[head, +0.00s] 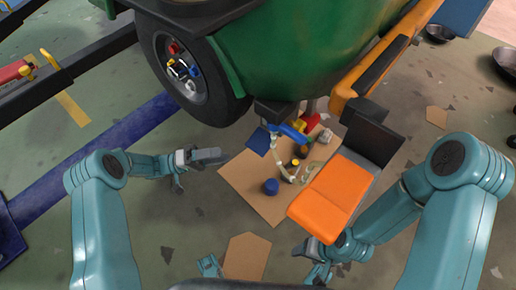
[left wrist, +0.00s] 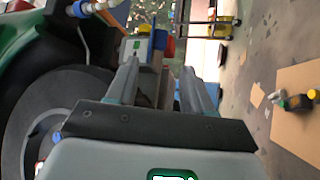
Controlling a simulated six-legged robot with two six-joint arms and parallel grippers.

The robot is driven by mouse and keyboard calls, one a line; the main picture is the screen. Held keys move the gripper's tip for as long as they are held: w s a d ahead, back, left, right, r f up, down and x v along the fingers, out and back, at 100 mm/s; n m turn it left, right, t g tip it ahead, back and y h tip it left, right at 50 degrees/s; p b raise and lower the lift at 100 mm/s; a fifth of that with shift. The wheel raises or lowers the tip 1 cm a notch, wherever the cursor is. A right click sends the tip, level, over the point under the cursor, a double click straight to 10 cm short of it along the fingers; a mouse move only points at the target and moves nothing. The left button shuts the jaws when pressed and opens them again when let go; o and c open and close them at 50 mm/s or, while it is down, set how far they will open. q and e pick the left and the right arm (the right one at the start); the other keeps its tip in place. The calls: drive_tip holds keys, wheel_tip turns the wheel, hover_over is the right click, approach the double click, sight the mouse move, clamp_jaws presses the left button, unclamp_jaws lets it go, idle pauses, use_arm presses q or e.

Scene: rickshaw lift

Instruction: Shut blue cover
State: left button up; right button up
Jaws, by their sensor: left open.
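A small blue square flap (head: 259,141), which looks like the blue cover, sits below a dark box (head: 274,112) under the green rickshaw body. I cannot tell how far open it is. A blue part (left wrist: 160,39) beside a red one also shows ahead of the fingers in the left wrist view. My left gripper (head: 208,160) is open and empty, left of the flap and apart from it. Its two fingers (left wrist: 158,78) also show in the left wrist view. My right gripper (head: 315,258) is low beside the orange seat; its finger gap is unclear.
The green rickshaw body (head: 300,50) and its black wheel (head: 205,85) stand above. A cardboard sheet (head: 240,185) holds a blue round item (head: 271,187) and several small parts. An orange seat (head: 332,190) stands at right. A blue beam (head: 55,180) crosses the floor at left.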

sight(258, 148)
use_arm(q)
drive_tip(key=b+x, duration=0.1)
drive_tip(key=x, duration=1.2)
drive_tip(key=shift+s+b, duration=0.1)
drive_tip(key=shift+b, duration=0.2)
clamp_jaws()
